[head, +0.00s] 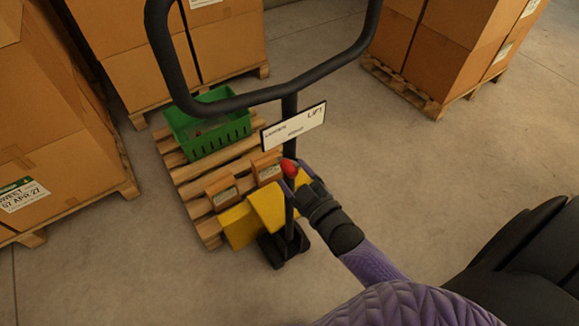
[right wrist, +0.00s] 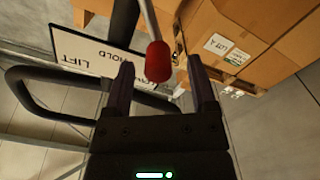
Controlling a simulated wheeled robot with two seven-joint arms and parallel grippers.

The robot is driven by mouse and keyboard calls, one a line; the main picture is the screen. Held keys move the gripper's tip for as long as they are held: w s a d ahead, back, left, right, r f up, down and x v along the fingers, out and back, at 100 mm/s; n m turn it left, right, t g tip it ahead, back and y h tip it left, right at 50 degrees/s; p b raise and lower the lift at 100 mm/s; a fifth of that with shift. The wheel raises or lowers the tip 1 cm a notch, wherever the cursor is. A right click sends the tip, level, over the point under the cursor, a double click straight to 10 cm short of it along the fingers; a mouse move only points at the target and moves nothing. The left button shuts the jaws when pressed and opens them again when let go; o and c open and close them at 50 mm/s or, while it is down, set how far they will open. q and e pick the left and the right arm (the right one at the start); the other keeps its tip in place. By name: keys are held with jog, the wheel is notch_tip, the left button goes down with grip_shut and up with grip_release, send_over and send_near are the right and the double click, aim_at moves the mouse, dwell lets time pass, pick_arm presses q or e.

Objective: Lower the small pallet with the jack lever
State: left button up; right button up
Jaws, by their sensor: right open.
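The jack lever ends in a red knob (head: 289,168) beside the jack's upright post, below the label plate. In the right wrist view the red knob (right wrist: 158,62) hangs on a thin metal rod between my two fingers, with gaps on both sides. My right gripper (head: 295,183) is open around the knob and not closed on it. The small wooden pallet (head: 207,226) sits at the yellow jack (head: 238,226); its height above the floor is hard to tell. My left gripper is out of view.
A black handle loop (head: 235,104) rises above the white LIFT/HOLD label plate (head: 293,127). The pallet carries a green crate (head: 207,142) and small brown boxes (head: 221,191). Large cartons on pallets stand left, behind and at back right (head: 440,45). Floor at right is clear.

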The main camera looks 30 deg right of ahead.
jog(key=s+p, duration=0.1)
jog(key=s, duration=0.6)
jog(key=shift+s+d, duration=0.25)
jog(key=shift+s, duration=0.05)
jog(key=shift+f, duration=0.1)
jog(key=s+a+f+m+g, duration=0.1)
jog(key=s+f+g, duration=0.3)
jog(key=f, duration=0.4)
jog(key=s+a+f+m+g, duration=0.1)
jog(key=s+f+g, duration=0.25)
jog(key=f, duration=0.35)
jog(key=s+f+m+g, duration=0.1)
jog(key=s+f+g, duration=0.2)
jog(key=s, duration=0.4)
jog(key=s+f+g+h, duration=0.1)
jog(key=s+f+g, duration=0.2)
jog(key=s, duration=0.4)
jog(key=s+f+m+g, duration=0.1)
jog(key=s+f+g, duration=0.3)
jog(key=s, duration=0.2)
jog(key=shift+s+a+f+m, duration=0.3)
jog(key=shift+s+f, duration=0.1)
